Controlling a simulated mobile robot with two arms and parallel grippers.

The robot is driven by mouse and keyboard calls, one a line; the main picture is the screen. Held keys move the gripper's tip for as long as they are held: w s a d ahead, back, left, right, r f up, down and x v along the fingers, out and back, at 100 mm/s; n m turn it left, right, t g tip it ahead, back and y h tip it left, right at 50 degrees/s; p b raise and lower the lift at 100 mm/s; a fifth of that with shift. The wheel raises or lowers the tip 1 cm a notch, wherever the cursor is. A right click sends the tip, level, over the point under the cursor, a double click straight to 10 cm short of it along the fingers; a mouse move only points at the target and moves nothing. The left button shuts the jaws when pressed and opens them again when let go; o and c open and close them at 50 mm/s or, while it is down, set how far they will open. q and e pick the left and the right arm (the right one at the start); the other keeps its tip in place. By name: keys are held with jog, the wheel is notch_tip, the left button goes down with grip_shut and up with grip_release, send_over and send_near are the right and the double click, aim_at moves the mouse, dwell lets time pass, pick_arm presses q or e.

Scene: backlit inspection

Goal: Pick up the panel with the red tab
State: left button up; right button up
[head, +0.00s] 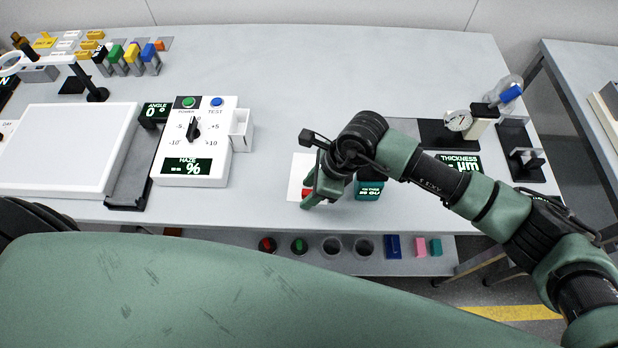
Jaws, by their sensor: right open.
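A white panel (299,168) lies on the table in the middle of the head view, partly hidden by my right gripper. A small red tab (305,192) shows at its near left part, beside the gripper fingers. My right gripper (314,196) is open and points down over the panel and tab. Whether the fingers touch the tab cannot be told. My left gripper is outside the view; only a large green part of my own body fills the bottom.
The haze meter (189,145) and a white lightbox (65,145) stand to the left. A thickness gauge (458,122) is at the right. The back middle of the table (330,70) is clear.

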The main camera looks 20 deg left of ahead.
grip_shut()
